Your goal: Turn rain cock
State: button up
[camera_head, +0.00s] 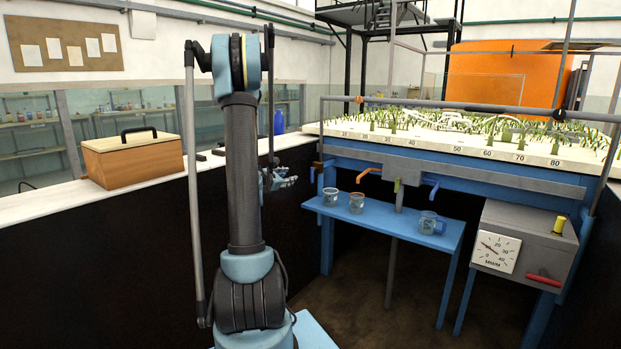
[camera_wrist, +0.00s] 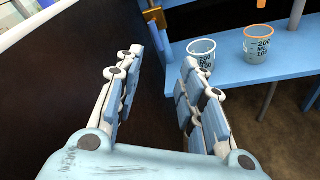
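Several cocks hang under the front edge of the flume bench: a blue one (camera_head: 330,196) at the left, an orange one (camera_head: 368,173), a yellow-green upright one (camera_head: 397,185) and another blue one (camera_head: 432,187). No readable label tells which is the rain cock. My gripper (camera_head: 289,182) is left of the leftmost cock and apart from it. In the wrist view my gripper (camera_wrist: 158,66) is open, with nothing between its fingers. An orange piece (camera_wrist: 261,4) shows at that view's top edge, mostly cut off.
A blue shelf (camera_head: 385,225) under the cocks bears beakers (camera_head: 330,197) and a blue-handled jug (camera_head: 428,222). A grey box (camera_head: 525,245) with a dial, red lever and yellow knob is at right. A wooden case (camera_head: 133,160) sits on the left counter. A black wall is beside my arm.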

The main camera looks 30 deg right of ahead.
aim_at(313, 175)
jog(key=w+d+f+n+t+h, duration=0.1)
jog(key=w+d+f+n+t, duration=0.1)
jog(key=w+d+f+n, duration=0.4)
jog(key=w+d, duration=0.4)
jog(key=d, duration=0.3)
jog(key=w+d+n, duration=0.1)
jog(key=w+d, duration=0.3)
jog(key=d, duration=0.4)
jog(key=shift+w, duration=0.25)
jog(key=shift+f, duration=0.1)
grip_shut()
jog(key=shift+w+a, duration=0.1)
jog(key=shift+w, duration=0.05)
